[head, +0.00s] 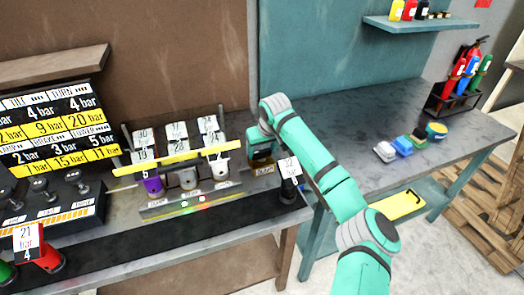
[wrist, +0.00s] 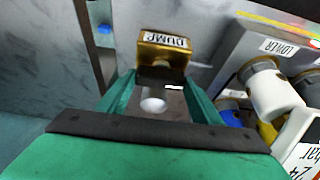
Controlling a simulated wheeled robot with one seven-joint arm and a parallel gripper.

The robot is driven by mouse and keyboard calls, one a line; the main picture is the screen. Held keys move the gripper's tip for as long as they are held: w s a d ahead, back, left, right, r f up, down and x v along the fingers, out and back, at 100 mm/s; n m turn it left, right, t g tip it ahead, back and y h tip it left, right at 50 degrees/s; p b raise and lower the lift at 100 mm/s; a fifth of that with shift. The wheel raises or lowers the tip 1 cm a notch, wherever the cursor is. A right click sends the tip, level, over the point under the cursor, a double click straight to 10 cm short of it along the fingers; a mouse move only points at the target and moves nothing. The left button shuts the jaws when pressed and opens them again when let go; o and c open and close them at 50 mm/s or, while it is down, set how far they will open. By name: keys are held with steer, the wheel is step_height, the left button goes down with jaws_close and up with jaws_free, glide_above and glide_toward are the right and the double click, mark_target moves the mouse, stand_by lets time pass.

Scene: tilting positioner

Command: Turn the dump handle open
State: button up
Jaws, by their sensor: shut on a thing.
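The dump valve is a brass block (wrist: 163,50) with a DUMP label, upside down in the wrist view; the label (head: 264,170) also shows in the head view, just below my gripper (head: 262,150). In the wrist view, the green fingers of my gripper (wrist: 158,82) stand on both sides of the dump handle. A pale round end of the handle (wrist: 153,104) shows between them. My gripper is shut on the handle. My gripper and arm hide most of the handle in the head view, and its exact angle is hard to tell.
Left of my gripper stands a panel with a yellow bar (head: 170,158) and several white tags. A white handle (wrist: 275,92) labelled LOWER is close on the right in the wrist view. A black cylinder with a tag (head: 289,185) stands right of the dump valve.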

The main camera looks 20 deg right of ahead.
steer(key=n+y, duration=0.2)
steer(key=n, duration=0.2)
steer(key=shift+d+n, duration=0.15)
steer(key=shift+n, duration=0.25)
steer(key=n+g, duration=0.1)
steer(key=n, duration=0.1)
steer(key=n+y, duration=0.1)
steer(key=n, duration=0.2)
steer(key=shift+w+d+n+g+y, duration=0.2)
steer(key=shift+n+g+y, duration=0.1)
steer(key=shift+g, duration=0.1)
steer(key=n+g, duration=0.1)
steer(key=n, duration=0.1)
steer(key=n+g, duration=0.1)
steer(key=n, duration=0.2)
steer(key=shift+w+d+r+y, duration=0.1)
steer(key=shift+w+y, duration=0.05)
steer(key=shift+y, duration=0.15)
steer(key=shift+n, duration=0.4)
steer(key=shift+o, duration=0.2)
steer(key=shift+w+d+r+n, duration=0.3)
steer(key=shift+d+n, duration=0.1)
steer(key=shift+n, duration=0.1)
steer(key=shift+a, duration=0.1)
steer(key=shift+c, duration=0.2)
steer(key=shift+s+a+f+n+g, duration=0.15)
steer(key=shift+a+n+g, duration=0.05)
steer(key=shift+n+g, duration=0.1)
